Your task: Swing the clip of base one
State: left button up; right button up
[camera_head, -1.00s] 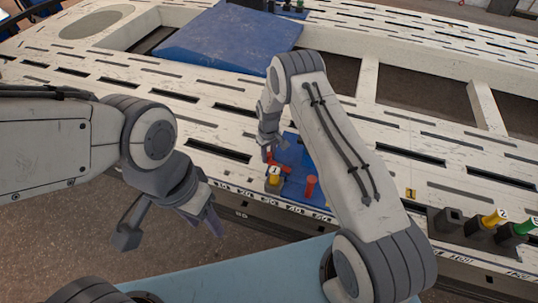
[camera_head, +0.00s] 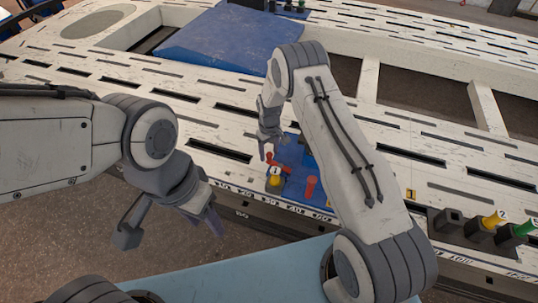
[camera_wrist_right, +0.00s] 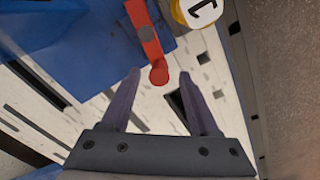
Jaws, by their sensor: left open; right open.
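A yellow-topped base marked 1 (camera_head: 275,179) stands at the front of a blue plate (camera_head: 290,150) on the bench. A red clip (camera_head: 273,161) lies just behind it. In the right wrist view the clip (camera_wrist_right: 148,35) is a red bar with a rounded end, next to the numbered cap (camera_wrist_right: 197,10). My right gripper (camera_head: 267,150) is open and empty just behind and above the clip. In the wrist view its fingertips (camera_wrist_right: 159,80) lie on either side of the clip's rounded end; contact cannot be told. My left gripper (camera_head: 170,228) is open and empty in front of the bench.
A second red piece (camera_head: 311,187) stands right of base one, close to my right forearm. A dark holder (camera_head: 475,233) with yellow and green numbered pieces is at the right. A large blue panel (camera_head: 228,38) lies at the back. The slotted bench (camera_head: 110,62) is clear on the left.

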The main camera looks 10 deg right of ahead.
notch_tip(320, 180, up, 8)
jog(key=shift+p, duration=0.45)
